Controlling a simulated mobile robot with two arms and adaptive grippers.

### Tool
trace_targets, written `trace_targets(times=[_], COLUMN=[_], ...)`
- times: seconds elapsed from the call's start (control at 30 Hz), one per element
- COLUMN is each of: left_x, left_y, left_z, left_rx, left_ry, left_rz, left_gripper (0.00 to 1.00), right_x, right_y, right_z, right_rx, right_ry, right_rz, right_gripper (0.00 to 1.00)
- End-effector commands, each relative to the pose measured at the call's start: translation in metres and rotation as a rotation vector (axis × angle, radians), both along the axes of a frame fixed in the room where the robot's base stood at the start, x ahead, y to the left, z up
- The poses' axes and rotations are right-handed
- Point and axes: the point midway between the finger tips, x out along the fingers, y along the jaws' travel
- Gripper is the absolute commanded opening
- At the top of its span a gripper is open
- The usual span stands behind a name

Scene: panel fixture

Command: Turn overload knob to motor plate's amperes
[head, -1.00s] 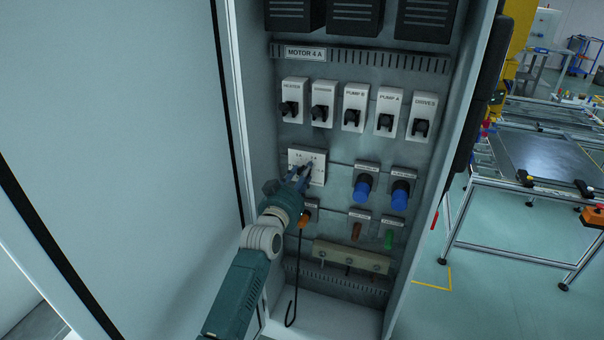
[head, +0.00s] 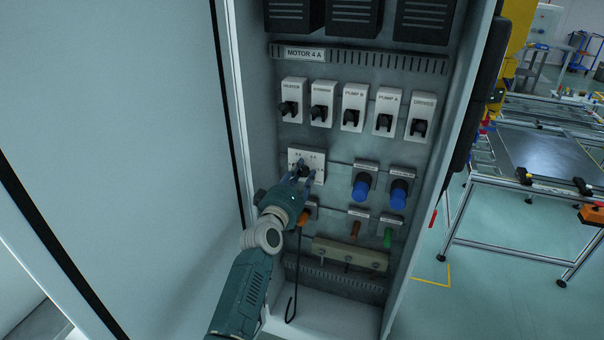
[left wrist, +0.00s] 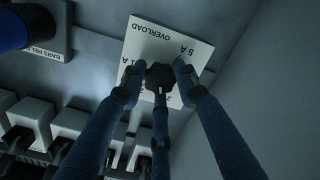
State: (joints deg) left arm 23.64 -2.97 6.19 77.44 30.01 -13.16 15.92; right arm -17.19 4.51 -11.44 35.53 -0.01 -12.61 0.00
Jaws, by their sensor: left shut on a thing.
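The motor plate (head: 305,54) at the top of the open cabinet reads "MOTOR 4 A". The overload plate (head: 318,160) is a white square below the row of switches. Its dark knob (left wrist: 163,80) shows in the left wrist view, with "OVERLOAD" and ampere marks such as "5 A" around it, upside down in that view. My left gripper (head: 300,171) is at this plate, its fingers shut around the knob. The fingers hide part of the scale, and I cannot tell which mark the knob points to. My right gripper is not in view.
Labelled switches, such as Pump B (head: 354,107), stand above the overload plate. Two blue knobs (head: 362,187) are to its right. An orange handle (head: 303,217) is just below my gripper, and a dark hooked rod (head: 293,290) hangs beneath. The cabinet's left wall is close by.

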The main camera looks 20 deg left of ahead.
Motion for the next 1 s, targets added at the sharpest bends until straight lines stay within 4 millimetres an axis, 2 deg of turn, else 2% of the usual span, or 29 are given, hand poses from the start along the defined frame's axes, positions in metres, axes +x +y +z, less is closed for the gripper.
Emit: trace_targets(times=[0.03,1.0], left_x=[0.001,0.001], left_y=[0.003,0.007], left_z=[0.010,0.006], left_rx=[-0.045,-0.928], left_ry=[-0.016,0.014], left_rz=[0.008,0.009], left_gripper=[0.04,0.04], right_x=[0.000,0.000], right_y=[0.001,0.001], right_z=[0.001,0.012], right_rx=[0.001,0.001], right_ry=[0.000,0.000], right_rz=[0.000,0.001], right_gripper=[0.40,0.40])
